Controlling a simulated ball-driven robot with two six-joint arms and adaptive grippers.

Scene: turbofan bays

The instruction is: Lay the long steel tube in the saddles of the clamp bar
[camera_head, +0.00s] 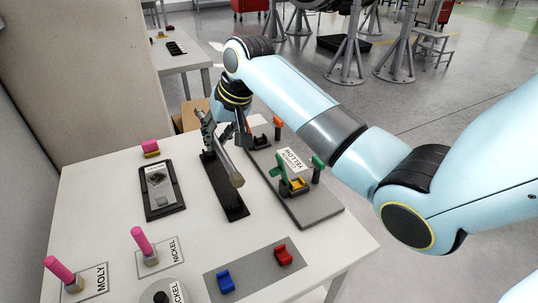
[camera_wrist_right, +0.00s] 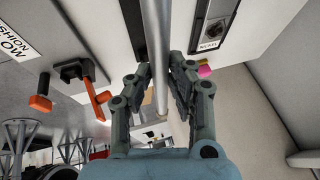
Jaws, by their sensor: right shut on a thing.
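The long steel tube (camera_head: 228,166) is in my right gripper (camera_head: 224,128), which is shut on it near the tube's far end. The tube slants towards the viewer above a black strip on the table; I cannot tell how high it is. In the right wrist view the tube (camera_wrist_right: 156,40) runs between the fingers of the gripper (camera_wrist_right: 160,80). The clamp bar (camera_head: 318,208) is a grey plate just right of the tube, with green and orange handles, a yellow saddle and a label reading YELLOW. Its far clamp (camera_wrist_right: 75,72) shows in the right wrist view. My left gripper is not in view.
The black strip (camera_head: 236,211) lies below the tube. A dark tray (camera_head: 160,210) is left of it. Pink-handled tools (camera_head: 142,240) stand at front left. A grey mat (camera_head: 252,277) with blue and red blocks is at the front. A beige panel stands behind.

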